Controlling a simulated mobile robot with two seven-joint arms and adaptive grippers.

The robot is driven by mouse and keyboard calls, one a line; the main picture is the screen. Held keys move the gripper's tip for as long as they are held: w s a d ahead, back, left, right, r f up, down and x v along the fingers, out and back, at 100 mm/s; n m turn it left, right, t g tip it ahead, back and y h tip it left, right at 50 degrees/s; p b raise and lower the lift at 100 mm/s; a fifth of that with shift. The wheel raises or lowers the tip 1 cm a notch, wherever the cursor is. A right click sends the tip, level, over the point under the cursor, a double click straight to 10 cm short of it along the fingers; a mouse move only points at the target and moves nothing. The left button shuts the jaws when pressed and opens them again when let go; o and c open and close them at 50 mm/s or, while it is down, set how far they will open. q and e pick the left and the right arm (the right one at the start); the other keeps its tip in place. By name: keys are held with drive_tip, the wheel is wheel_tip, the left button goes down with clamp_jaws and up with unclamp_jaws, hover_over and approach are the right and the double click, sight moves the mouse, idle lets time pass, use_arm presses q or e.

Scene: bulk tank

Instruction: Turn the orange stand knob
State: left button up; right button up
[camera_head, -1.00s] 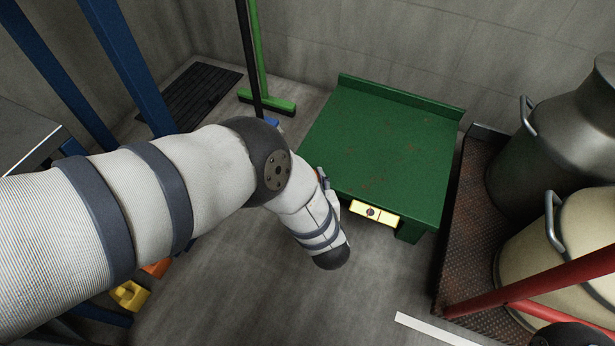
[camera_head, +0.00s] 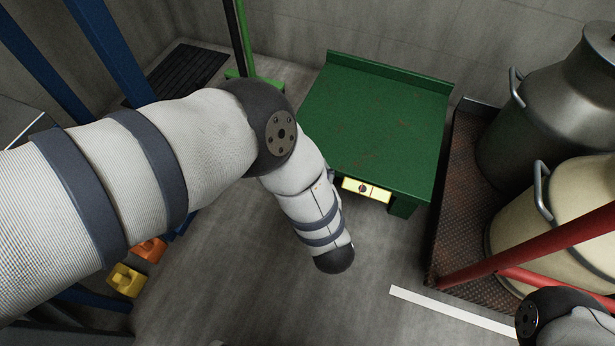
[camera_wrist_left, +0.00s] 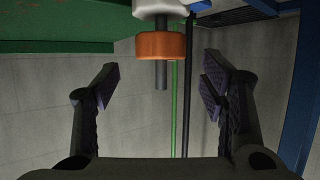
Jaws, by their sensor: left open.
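The orange knob (camera_wrist_left: 161,46) shows in the left wrist view, a short round collar below a pale fitting, with a grey rod (camera_wrist_left: 161,76) sticking down from it. My left gripper (camera_wrist_left: 160,88) is open and empty. The knob lies ahead of the fingers, across the gap between them, and I see no contact. In the head view my left forearm and wrist hide the knob and the left fingers. The green stand (camera_head: 375,125) is just beyond my left wrist. My right gripper is out of view; only part of my right arm shows at bottom right.
Metal cans (camera_head: 545,110) stand on a rusty platform (camera_head: 470,200) at right, beside red bars (camera_head: 540,245). Blue posts (camera_head: 108,50) are at left. Floor in front of the stand is clear.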

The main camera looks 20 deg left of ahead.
use_arm(q)
drive_tip(key=v, duration=0.6)
drive_tip(key=shift+s, duration=0.15)
drive_tip(key=shift+d, duration=0.1)
